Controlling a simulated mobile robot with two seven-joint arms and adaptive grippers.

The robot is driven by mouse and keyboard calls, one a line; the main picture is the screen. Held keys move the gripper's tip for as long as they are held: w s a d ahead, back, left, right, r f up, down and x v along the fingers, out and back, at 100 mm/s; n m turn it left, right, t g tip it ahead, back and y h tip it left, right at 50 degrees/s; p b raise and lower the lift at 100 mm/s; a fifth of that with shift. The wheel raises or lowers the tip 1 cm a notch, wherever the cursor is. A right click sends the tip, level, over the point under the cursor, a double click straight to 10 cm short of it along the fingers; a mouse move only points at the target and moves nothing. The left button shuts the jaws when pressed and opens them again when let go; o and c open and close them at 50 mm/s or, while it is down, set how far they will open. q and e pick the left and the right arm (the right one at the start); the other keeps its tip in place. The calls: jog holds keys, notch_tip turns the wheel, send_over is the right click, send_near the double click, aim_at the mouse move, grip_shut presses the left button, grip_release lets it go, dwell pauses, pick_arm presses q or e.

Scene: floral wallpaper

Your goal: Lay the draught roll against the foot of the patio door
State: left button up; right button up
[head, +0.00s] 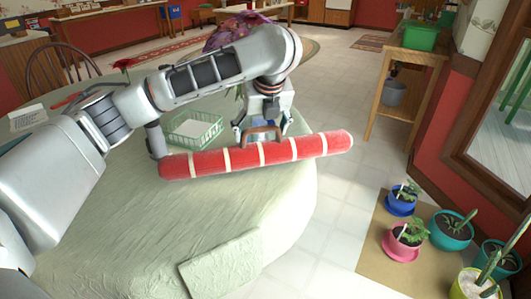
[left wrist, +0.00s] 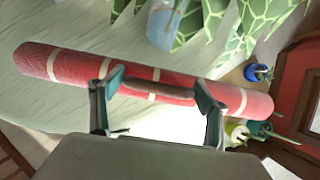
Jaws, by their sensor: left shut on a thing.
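The draught roll (head: 225,161) is a long red cylinder with cream bands and a brown loop handle (head: 262,131) on top. My left gripper (head: 262,127) is shut on this handle from above. In the left wrist view the roll (left wrist: 75,70) crosses between the two fingers (left wrist: 155,92), with the handle between them. The roll lies across the right part of the round table, its right end past the table edge; its height above the cloth is unclear. A wood-framed glass pane, seemingly the patio door (head: 490,165), stands at the right. My right gripper is not in view.
The green-clothed round table (head: 120,235) holds a green wire basket (head: 195,130) and flowers. Several potted plants (head: 405,235) stand on a brown mat (head: 375,255) before the glass. A wooden stand (head: 400,95) is behind them. Tiled floor (head: 335,190) is clear between.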

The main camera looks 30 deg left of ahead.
aim_at(260, 144)
pick_arm(q)
jog(key=shift+s+f, duration=0.1)
jog(key=shift+f, duration=0.75)
jog(key=shift+c, duration=0.2)
notch_tip(260, 144, down, 2)
jog(key=shift+s+f+b, duration=0.1)
jog(key=shift+f+b, duration=0.15)
jog(key=shift+b, duration=0.6)
notch_tip(260, 144, down, 3)
jog(key=shift+r+b, duration=0.1)
jog(key=shift+b, duration=0.75)
jog(key=shift+o, duration=0.2)
jog(key=shift+w, duration=0.4)
jog(key=shift+r, duration=0.4)
jog(key=shift+c, duration=0.2)
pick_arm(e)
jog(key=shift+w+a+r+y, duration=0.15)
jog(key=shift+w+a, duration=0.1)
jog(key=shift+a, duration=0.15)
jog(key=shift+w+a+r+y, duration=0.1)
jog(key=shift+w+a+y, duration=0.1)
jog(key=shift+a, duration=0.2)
pick_arm(q)
jog(key=o, duration=1.9)
jog(key=shift+f, duration=0.1)
jog(key=shift+o, duration=1)
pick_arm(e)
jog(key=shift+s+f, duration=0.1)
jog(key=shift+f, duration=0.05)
